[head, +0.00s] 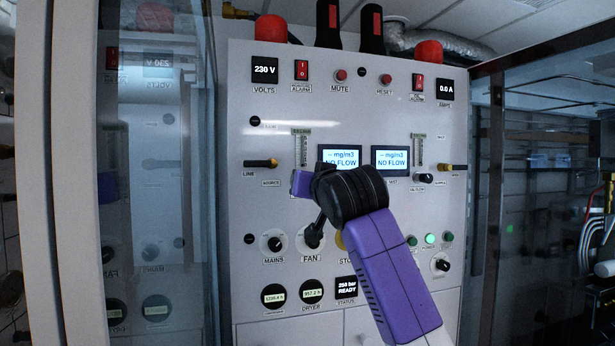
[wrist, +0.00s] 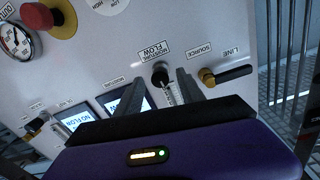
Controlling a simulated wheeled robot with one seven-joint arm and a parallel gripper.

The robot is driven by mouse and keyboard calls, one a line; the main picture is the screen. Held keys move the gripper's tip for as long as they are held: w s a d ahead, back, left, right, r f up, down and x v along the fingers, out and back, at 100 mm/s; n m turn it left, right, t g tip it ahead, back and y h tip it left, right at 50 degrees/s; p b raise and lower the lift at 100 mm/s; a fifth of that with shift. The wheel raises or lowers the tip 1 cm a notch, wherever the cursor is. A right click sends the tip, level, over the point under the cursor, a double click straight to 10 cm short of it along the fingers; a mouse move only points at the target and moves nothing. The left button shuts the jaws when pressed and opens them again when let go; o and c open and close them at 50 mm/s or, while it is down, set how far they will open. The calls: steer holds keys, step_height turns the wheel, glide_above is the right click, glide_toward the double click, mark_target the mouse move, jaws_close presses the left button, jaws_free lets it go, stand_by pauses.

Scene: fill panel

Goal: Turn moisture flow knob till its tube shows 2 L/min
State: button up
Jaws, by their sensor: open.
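The moisture flow knob (wrist: 160,76) is a small black knob under its MOISTURE FLOW label in the wrist view. Its clear graduated tube (wrist: 169,98) runs from it between my fingers. The tube also shows in the head view (head: 302,147), but its reading is too small to tell. My gripper (wrist: 161,80) is open, with one grey finger on each side of the knob; I cannot tell whether either touches it. In the head view my purple gripper (head: 302,183) is in front of the panel below the tube and hides the knob.
Two displays (head: 340,158) (head: 390,159) read NO FLOW. A second tube (head: 418,150) and black knob (head: 424,178) are at right. The FAN knob (head: 313,237) is below my gripper. Glass doors flank the panel.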

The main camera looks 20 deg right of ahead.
steer(key=shift+w, duration=0.7)
jaws_close()
steer(key=shift+d+f+n, duration=0.1)
steer(key=shift+n, duration=6.9)
